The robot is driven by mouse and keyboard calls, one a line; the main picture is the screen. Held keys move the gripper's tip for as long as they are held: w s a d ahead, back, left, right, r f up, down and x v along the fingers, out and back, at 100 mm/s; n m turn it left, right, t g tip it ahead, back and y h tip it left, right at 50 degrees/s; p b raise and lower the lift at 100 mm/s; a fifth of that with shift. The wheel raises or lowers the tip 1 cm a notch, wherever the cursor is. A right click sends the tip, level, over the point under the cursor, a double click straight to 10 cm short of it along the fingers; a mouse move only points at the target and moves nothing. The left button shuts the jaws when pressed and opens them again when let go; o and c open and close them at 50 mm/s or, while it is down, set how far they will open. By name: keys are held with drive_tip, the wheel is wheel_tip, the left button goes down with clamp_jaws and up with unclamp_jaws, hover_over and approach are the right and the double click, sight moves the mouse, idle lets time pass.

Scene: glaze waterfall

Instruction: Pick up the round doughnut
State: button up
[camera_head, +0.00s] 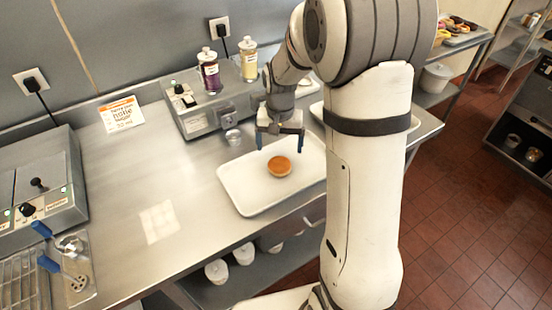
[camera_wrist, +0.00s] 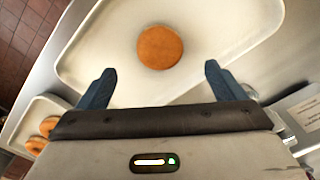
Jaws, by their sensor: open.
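A round golden-brown doughnut (camera_head: 279,166) lies flat on a white tray (camera_head: 240,190) on the steel counter. The doughnut also shows in the wrist view (camera_wrist: 160,47), ahead of and between my fingertips, apart from them. My gripper (camera_head: 280,140) is open and empty, with blue fingers. It hangs above the tray, just behind the doughnut in the head view. In the wrist view my two fingers (camera_wrist: 158,82) stand apart with the tray (camera_wrist: 110,35) beyond them.
A dispenser (camera_head: 215,112) with two glaze bottles stands behind the tray. At the left are a control box (camera_head: 35,180) and blue-handled tools (camera_head: 70,260). A second tray with doughnuts (camera_wrist: 48,126) shows in the wrist view. The counter left of the tray is mostly clear.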

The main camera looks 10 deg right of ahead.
sight(280, 163)
wheel_tip(280, 163, down, 8)
drive_tip(key=shift+w+d+f+p, duration=0.1)
drive_tip(key=shift+f+p, duration=0.05)
drive_tip(key=shift+p, duration=0.85)
drive_tip(key=shift+c, duration=0.4)
drive_tip(key=c, duration=1)
